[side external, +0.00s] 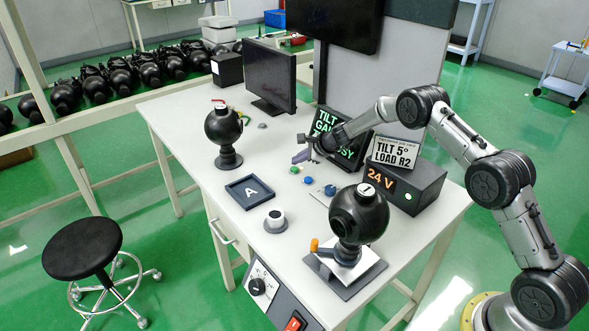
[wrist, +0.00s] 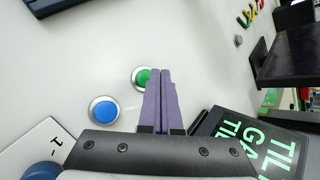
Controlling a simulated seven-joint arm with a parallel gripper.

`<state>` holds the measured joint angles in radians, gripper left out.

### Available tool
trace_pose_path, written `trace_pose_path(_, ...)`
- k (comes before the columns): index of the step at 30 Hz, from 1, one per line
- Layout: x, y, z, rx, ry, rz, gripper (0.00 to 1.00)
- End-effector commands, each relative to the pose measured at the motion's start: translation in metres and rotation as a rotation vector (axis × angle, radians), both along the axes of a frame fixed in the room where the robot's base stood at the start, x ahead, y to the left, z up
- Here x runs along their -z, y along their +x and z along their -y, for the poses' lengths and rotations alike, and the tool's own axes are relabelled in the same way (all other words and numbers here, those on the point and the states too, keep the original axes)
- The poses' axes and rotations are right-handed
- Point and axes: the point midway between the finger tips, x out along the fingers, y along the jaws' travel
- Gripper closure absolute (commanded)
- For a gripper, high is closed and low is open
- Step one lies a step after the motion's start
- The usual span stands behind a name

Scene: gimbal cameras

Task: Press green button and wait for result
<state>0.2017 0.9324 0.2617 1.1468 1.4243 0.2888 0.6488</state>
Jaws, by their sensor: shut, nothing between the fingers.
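A green button (wrist: 141,77) in a silver ring is set in the white table top. In the wrist view the tips of my gripper (wrist: 160,72) appear right beside it and cover part of its right side. The two purple fingers are shut against each other with nothing between them. I cannot tell whether they touch the button. In the side view my gripper (side external: 299,159) is low over the table, just behind the green button (side external: 294,170). A black display with green text (side external: 331,124) stands behind my gripper and is partly hidden by my arm.
A blue button (wrist: 104,111) sits beside the green one. A "24 V" box (side external: 415,190) with a tilt sign (side external: 395,152) on top stands to the right. Black gimbal cameras stand at the front (side external: 357,215) and left (side external: 223,130). A tray marked A (side external: 262,203) lies between them.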

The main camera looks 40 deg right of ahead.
Motion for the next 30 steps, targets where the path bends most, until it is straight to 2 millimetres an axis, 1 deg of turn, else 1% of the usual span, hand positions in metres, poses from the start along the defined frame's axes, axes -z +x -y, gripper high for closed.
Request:
trace_pose_path(16,-0.046,0.000,0.000,0.000,-0.001,0.002,1.00)
trace_pose_path(20,-0.050,0.000,0.000,0.001,0.000,0.001,1.00)
trace_pose_path(30,-0.050,0.000,0.000,0.001,0.000,0.001,1.00)
